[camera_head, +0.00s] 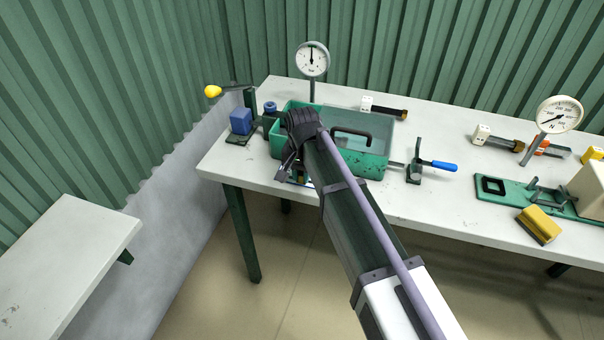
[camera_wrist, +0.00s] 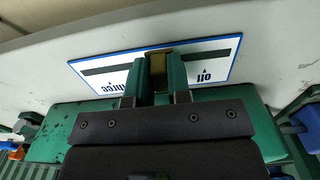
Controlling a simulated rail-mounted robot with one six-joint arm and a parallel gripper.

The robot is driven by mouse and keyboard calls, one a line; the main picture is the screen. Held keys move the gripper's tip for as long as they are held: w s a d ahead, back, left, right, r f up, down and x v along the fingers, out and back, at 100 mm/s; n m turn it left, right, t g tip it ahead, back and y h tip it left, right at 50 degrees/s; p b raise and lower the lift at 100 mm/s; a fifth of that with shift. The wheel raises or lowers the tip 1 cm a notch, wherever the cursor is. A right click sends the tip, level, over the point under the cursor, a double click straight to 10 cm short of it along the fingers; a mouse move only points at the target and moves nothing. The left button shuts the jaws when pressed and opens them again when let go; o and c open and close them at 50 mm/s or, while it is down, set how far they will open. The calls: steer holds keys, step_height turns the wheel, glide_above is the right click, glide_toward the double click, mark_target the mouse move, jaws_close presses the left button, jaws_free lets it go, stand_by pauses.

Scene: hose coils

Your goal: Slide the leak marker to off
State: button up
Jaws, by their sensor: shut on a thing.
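The leak marker (camera_wrist: 157,70) is a small brownish-yellow block on a white, blue-edged label plate (camera_wrist: 221,66) with a dark slot. In the wrist view the plate's lettering is upside down: "three" is left of the marker and what looks like "off" is right. My gripper (camera_wrist: 156,63) is shut on the marker, with its green fingers on either side, around the middle of the slot. In the head view my gripper (camera_head: 291,172) is at the table's front edge, by the green toolbox. My arm hides most of the plate there, and the marker cannot be made out.
The green toolbox (camera_head: 365,163) with a dark handle stands right beside my gripper. A blue block (camera_head: 241,121) is to its left, and a blue-handled clamp (camera_head: 440,165) to its right. A pressure gauge (camera_head: 313,60) stands behind. The floor before the table (camera_head: 420,120) is clear.

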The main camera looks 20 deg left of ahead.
jaws_close()
steer(key=a, duration=0.5)
steer(key=shift+s+a, duration=0.1)
steer(key=shift+s, duration=0.2)
steer(key=o, duration=0.5)
jaws_free()
steer(key=shift+a, duration=0.1)
steer(key=shift+o, duration=0.5)
